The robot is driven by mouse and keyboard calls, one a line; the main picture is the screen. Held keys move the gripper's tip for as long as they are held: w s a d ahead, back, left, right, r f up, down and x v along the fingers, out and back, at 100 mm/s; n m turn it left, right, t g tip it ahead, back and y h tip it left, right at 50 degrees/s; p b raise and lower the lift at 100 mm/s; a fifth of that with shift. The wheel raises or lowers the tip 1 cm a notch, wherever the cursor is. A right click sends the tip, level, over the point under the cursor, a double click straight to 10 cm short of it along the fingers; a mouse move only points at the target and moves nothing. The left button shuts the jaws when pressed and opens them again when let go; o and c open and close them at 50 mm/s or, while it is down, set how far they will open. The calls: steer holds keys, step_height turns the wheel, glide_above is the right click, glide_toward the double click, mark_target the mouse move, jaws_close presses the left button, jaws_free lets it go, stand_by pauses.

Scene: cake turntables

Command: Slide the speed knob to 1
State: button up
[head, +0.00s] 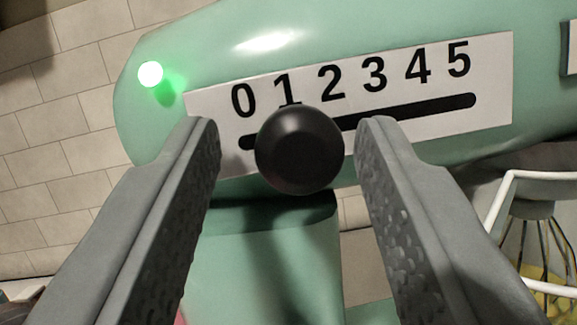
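The black round speed knob (299,150) sits on a dark slot in the white scale plate (490,70), marked 0 to 5, on a green stand mixer (380,30). In this view the knob lies below the 1, its top edge overlapping the foot of that digit. The slot's left end shows to its left, below the 0. My gripper (290,140) is open, one finger on each side of the knob, with a visible gap between each finger and the knob. The fingertips overlap the plate's lower part in the picture.
A green indicator light (150,74) glows at the left of the mixer head. The mixer's green column (265,250) stands below. A whisk (540,250) and white wire guard (500,195) are at the right. A tiled wall (60,130) is behind.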

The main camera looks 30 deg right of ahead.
steer(key=v, duration=1.7)
steer(key=shift+s+f, duration=0.1)
steer(key=shift+s, duration=0.05)
steer(key=shift+a, duration=0.1)
steer(key=s+a+r+n+t+y, duration=0.35)
steer(key=s+a+n+y, duration=0.4)
steer(key=y, duration=0.25)
steer(key=s+a+f+n+g+y, duration=0.1)
steer(key=s+y, duration=0.1)
steer(key=s, duration=0.4)
steer(key=s+a+f+n+g+y, duration=0.1)
steer(key=s+a+g+y, duration=0.1)
steer(key=s, duration=0.5)
steer(key=shift+s+a+f+n, duration=0.2)
steer(key=shift+a+f+n, duration=0.1)
steer(key=shift+n, duration=0.05)
steer(key=shift+g, duration=0.25)
stand_by(1.4)
